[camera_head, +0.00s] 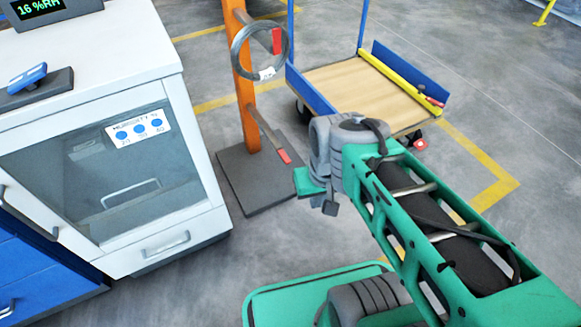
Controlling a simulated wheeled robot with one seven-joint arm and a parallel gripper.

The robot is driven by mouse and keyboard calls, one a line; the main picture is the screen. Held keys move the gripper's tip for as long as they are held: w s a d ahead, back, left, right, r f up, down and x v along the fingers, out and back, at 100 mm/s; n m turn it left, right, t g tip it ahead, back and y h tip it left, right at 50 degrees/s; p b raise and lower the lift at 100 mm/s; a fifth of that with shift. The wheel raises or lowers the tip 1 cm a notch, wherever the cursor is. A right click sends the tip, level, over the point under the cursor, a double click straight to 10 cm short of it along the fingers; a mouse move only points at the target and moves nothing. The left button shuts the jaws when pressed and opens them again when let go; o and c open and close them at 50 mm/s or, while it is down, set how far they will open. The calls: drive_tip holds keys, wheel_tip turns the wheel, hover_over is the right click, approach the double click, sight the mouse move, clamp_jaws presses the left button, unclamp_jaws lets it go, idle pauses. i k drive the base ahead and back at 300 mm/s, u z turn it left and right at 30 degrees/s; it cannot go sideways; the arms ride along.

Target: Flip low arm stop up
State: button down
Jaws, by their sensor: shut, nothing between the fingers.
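An orange post (243,75) stands on a dark grey base plate (235,180). Its low arm (266,128) is a thin grey bar slanting toward me, with nothing hung on it. The red low arm stop (284,156) is at the bar's end and lies low, not upright. The upper arm carries a grey coil (236,50) with a white tag, and its red stop (276,41) stands upright. My gripper (308,184) is shut and empty, just below and right of the low stop, with a visible gap. My wrist hides part of its fingers.
A cart (345,90) with a wooden deck, blue rails and a yellow bar stands behind my arm. A white cabinet (110,170) with a glass door fills the left, with a blue-handled device (28,78) on top.

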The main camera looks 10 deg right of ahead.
sight(286, 159)
drive_tip(key=u, duration=2.1)
drive_tip(key=k, duration=1.25)
drive_tip(key=u, duration=0.05)
drive_tip(key=i, duration=0.5)
drive_tip(key=z, duration=0.05)
